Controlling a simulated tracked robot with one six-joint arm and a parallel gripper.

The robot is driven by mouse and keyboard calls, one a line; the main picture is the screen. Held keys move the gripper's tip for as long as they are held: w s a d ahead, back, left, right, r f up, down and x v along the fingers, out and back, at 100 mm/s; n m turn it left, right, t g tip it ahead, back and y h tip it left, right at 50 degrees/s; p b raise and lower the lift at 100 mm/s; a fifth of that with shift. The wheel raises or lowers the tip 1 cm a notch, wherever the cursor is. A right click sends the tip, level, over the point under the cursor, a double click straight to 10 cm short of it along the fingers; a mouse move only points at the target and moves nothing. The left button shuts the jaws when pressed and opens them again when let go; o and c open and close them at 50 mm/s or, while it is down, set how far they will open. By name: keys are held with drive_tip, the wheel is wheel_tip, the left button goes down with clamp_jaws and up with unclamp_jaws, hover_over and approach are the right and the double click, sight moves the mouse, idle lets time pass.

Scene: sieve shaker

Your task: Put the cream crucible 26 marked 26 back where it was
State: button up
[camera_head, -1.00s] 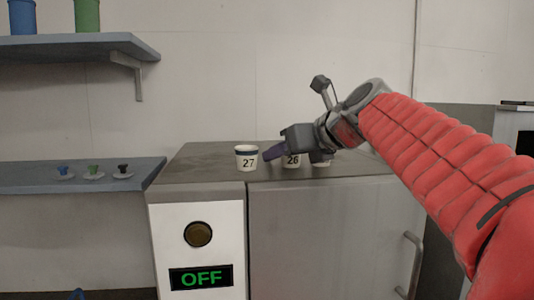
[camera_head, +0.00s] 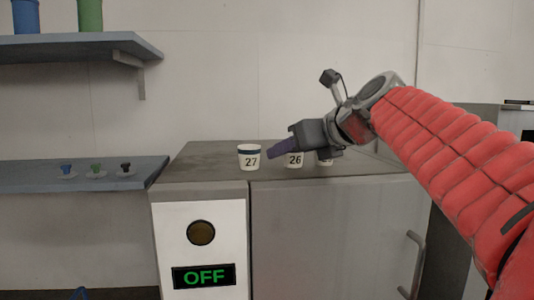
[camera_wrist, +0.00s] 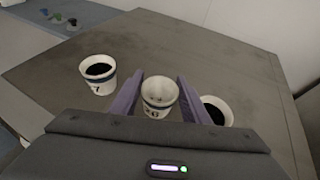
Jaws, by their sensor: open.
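The cream crucible 26 (camera_head: 294,160) stands upright on the grey cabinet top, partly hidden behind my gripper in the head view. In the wrist view crucible 26 (camera_wrist: 159,97) is between the two purple fingers, with a pale inside. My gripper (camera_head: 272,154) is open, with its fingers (camera_wrist: 153,92) on either side of the crucible; I cannot tell whether they touch it. Crucible 27 (camera_head: 249,157) stands to the left and shows dark contents in the wrist view (camera_wrist: 98,74).
A third crucible (camera_wrist: 217,111) with dark contents stands close right of my gripper. The cabinet top (camera_head: 205,160) is clear toward the back. A side shelf (camera_head: 80,175) at left holds small blue, green and black items. The cabinet front has a panel reading OFF (camera_head: 203,277).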

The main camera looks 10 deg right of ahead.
drive_tip(key=v, duration=1)
drive_tip(key=shift+s+r, duration=0.1)
drive_tip(key=shift+s, duration=0.1)
